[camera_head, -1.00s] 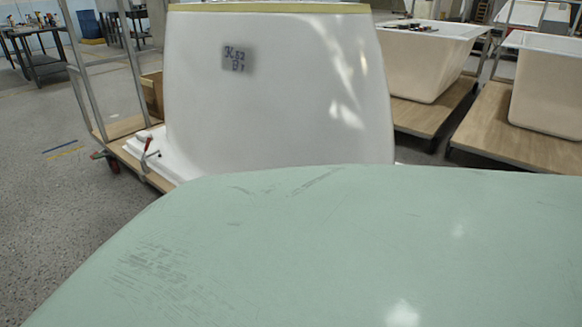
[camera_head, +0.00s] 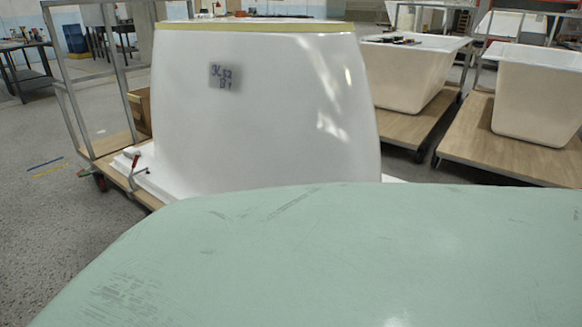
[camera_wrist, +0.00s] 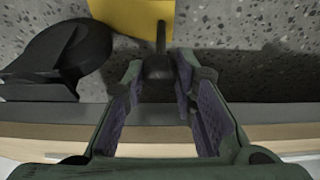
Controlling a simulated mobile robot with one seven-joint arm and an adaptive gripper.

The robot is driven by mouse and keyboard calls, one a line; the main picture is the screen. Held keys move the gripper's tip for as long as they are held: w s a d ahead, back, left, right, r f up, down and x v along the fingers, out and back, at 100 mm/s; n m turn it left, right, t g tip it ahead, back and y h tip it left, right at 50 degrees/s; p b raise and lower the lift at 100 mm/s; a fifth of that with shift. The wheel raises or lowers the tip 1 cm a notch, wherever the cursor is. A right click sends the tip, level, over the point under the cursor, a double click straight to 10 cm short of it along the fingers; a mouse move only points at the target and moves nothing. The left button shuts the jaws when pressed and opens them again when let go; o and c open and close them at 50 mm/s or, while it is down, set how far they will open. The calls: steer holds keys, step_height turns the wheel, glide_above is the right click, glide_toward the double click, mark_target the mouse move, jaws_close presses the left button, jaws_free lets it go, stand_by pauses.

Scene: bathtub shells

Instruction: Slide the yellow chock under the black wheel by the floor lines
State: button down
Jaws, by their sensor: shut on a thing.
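In the wrist view the yellow chock (camera_wrist: 135,14) lies on the speckled floor at the top edge, partly out of frame. A dark stem with a thick end (camera_wrist: 158,58) reaches from it down between the fingertips. My gripper (camera_wrist: 160,72) is shut on this handle. A black wheel (camera_wrist: 72,48) is just left of the chock; their edges are close, and I cannot tell if they touch. In the head view a dark wheel (camera_head: 100,182) shows under the cart corner, near the blue floor line (camera_head: 45,163) and yellow floor line (camera_head: 50,171). The gripper and chock are not visible there.
The wooden cart deck (camera_head: 110,145) carries a large white tub shell (camera_head: 265,110). A red-handled clamp (camera_head: 134,165) sits at its edge. The deck edge (camera_wrist: 60,133) crosses below the wheel in the wrist view. More tub carts (camera_head: 510,150) stand right; open floor lies left.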

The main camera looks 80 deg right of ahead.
steer(key=shift+f, duration=0.15)
steer(key=c, duration=1.2)
jaws_free()
steer(key=v, duration=1.2)
